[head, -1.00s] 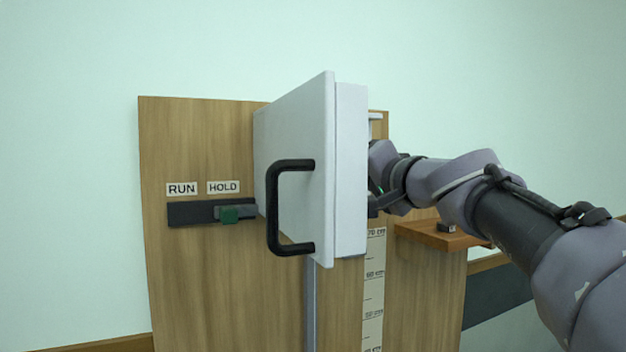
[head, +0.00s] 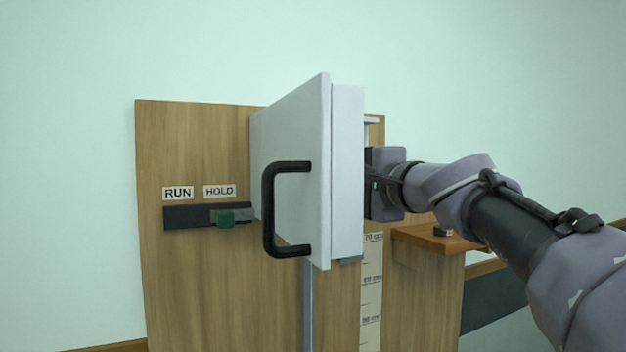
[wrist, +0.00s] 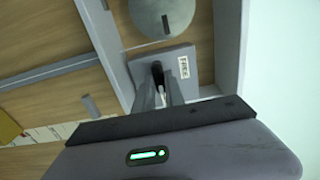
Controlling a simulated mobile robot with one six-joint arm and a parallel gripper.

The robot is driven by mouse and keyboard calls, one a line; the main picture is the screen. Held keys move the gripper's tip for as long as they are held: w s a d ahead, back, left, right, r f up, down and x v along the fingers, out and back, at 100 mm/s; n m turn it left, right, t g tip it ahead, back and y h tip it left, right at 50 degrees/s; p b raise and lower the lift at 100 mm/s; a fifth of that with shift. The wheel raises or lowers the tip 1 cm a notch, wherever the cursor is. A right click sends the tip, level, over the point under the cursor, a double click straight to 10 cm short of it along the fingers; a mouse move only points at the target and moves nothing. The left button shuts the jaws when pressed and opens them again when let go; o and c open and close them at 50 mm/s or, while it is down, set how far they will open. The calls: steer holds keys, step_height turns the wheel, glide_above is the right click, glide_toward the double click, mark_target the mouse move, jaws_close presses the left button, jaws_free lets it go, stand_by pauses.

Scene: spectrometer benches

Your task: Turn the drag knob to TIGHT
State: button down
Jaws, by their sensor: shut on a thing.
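My gripper (wrist: 160,88) is shut on a small black knob (wrist: 157,70) in the wrist view. The knob stands on a grey plate (wrist: 138,69) inside a pale open-fronted housing. A small white label (wrist: 184,67) is on the plate beside the knob, too small to read. The fingers hide part of the knob, so its setting cannot be told. In the head view, the white box (head: 347,170) with a black handle hides my fingertips and the knob. Only my gripper's body shows at the box's right side.
A round grey disc (wrist: 160,15) with a dark mark is close to the knob. A ruler strip (head: 371,290) runs below. A wooden shelf (head: 425,240) juts out beneath my arm.

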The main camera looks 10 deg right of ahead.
steer(key=shift+r, duration=0.1)
stand_by(0.3)
steer(key=c, duration=1.4)
jaws_free()
